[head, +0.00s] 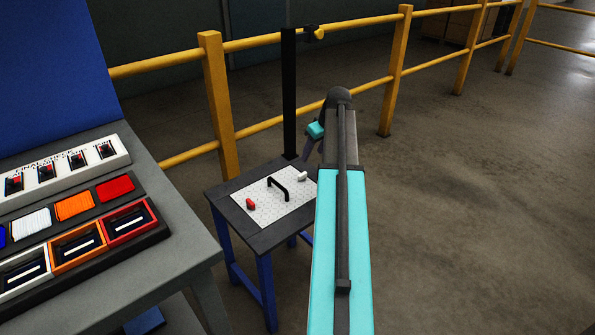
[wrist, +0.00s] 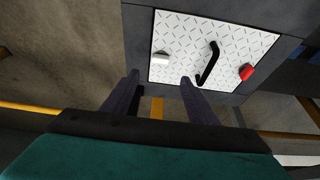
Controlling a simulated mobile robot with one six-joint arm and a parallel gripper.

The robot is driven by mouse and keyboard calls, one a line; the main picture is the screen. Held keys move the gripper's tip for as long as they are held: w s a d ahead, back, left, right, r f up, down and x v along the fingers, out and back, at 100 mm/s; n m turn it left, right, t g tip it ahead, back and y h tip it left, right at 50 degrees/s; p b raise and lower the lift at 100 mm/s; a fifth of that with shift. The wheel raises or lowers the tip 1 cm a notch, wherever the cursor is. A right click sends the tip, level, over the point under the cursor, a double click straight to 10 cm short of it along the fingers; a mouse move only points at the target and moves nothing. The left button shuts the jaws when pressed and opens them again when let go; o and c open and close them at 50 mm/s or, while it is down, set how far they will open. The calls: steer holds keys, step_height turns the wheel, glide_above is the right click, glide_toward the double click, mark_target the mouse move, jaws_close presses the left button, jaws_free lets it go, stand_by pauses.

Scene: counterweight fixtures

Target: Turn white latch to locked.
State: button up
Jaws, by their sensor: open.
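The white latch (head: 303,176) sits on the right part of a light patterned plate (head: 275,212) set in a dark small table. In the wrist view the white latch (wrist: 161,59) is at the plate's left edge, just beyond the fingertips. A red latch (head: 251,204) is at the plate's other end, and it also shows in the wrist view (wrist: 247,72). A black handle (head: 279,188) stands between the latches. My gripper (wrist: 160,78) is open and empty, apart from the white latch. In the head view my arm hides most of the gripper. I cannot tell the latch's lock state.
A grey bench (head: 178,217) at the left carries a switch panel (head: 68,172) and several coloured bins (head: 104,246). Yellow railings (head: 217,107) and a black post (head: 289,95) stand behind the small table. The floor at the right is clear.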

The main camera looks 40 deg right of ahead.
mark_target(303, 174)
steer(key=shift+w, duration=0.1)
stand_by(0.3)
steer(key=x, duration=1.3)
steer(key=shift+w+f+b, duration=0.15)
steer(key=shift+f+b, duration=0.2)
steer(key=c, duration=1.1)
steer(key=shift+o, duration=0.2)
